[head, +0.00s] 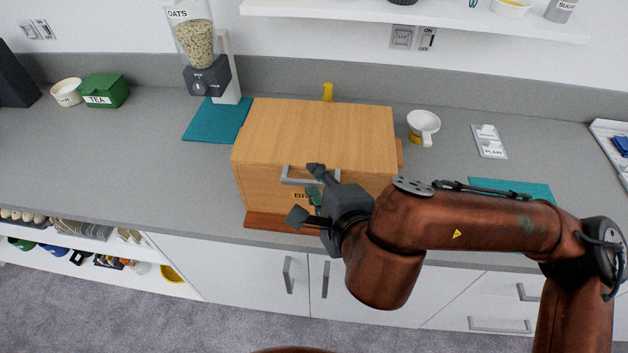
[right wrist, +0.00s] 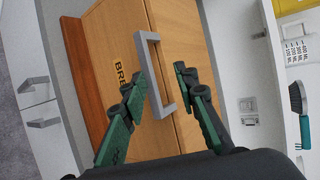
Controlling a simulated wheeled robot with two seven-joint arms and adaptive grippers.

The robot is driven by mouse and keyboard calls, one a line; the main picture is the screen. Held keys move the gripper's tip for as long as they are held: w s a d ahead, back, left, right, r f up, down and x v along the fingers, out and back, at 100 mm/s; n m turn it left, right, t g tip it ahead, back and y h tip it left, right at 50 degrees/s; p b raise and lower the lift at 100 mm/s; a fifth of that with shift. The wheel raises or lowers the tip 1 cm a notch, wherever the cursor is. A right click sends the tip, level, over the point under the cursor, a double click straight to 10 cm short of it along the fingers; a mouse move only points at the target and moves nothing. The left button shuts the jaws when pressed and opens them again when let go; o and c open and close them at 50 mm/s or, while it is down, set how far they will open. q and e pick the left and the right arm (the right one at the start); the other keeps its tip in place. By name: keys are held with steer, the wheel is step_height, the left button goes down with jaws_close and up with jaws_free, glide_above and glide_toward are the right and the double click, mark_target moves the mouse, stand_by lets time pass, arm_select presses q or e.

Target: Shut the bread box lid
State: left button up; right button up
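The wooden bread box (head: 315,130) stands on the counter in the middle of the head view. Its lettered front panel carries a grey bar handle (head: 300,181) near the top edge; the handle also shows in the right wrist view (right wrist: 146,60). The front looks upright and level with the top, with no gap that I can see. My right gripper (head: 306,193) is in front of this panel at the handle, fingers apart. In the right wrist view the handle lies between or just beyond the fingertips (right wrist: 163,85); contact cannot be told. My left gripper is not in view.
A reddish board (head: 270,221) lies along the box's base.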

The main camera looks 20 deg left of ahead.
steer(key=v, duration=1.2)
steer(key=shift+a, duration=0.1)
